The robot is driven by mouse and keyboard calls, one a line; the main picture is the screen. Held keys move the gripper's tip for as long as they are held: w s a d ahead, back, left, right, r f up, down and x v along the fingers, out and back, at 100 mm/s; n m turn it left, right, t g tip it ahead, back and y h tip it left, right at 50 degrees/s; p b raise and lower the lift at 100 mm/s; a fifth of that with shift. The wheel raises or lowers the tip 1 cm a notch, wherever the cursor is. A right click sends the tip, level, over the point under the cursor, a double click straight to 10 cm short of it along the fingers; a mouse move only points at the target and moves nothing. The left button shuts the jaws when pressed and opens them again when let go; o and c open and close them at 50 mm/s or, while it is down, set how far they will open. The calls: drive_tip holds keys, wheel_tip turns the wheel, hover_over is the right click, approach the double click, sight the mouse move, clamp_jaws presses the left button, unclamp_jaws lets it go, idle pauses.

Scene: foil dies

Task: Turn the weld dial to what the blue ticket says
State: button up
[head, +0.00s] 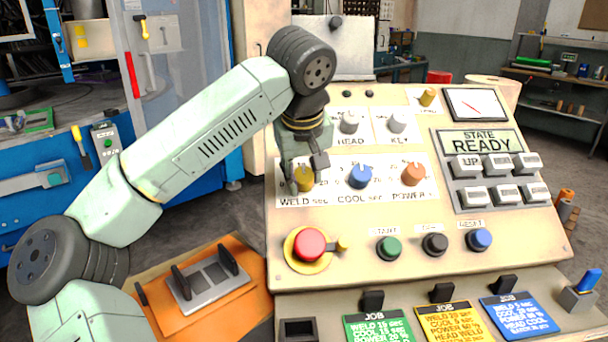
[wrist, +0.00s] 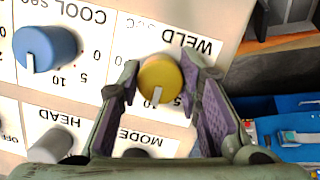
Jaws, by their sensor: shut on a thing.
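The yellow weld dial (head: 304,180) is at the left end of the lower dial row on the sloped panel. My gripper (head: 305,172) reaches down over it and is shut on it, one finger on each side. In the wrist view, the weld dial (wrist: 160,78) sits between the fingertips, its white mark pointing down the picture, just left of the 5. The exact value is unclear. The blue ticket (head: 519,315) stands at the panel's front right. It lists weld, cool, power and head lines; its weld number is too small to read surely.
The blue cool dial (head: 360,177) and orange power dial (head: 413,175) stand right of the weld dial. The head knob (head: 349,122) is behind. A red button (head: 310,244) is in front. Green (head: 378,328) and yellow (head: 450,322) tickets stand left of the blue one.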

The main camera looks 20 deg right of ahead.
drive_tip(key=shift+n, duration=0.3)
drive_tip(key=n+b, duration=0.2)
drive_tip(key=n, duration=0.1)
drive_tip(key=shift+f+h, duration=0.1)
drive_tip(key=shift+h, duration=0.3)
drive_tip(key=n+b, duration=0.2)
drive_tip(key=n, duration=0.2)
drive_tip(key=shift+n+t+h+b, duration=0.3)
drive_tip(key=shift+h, duration=0.1)
drive_tip(key=o, duration=1.1)
drive_tip(key=shift+o, duration=0.2)
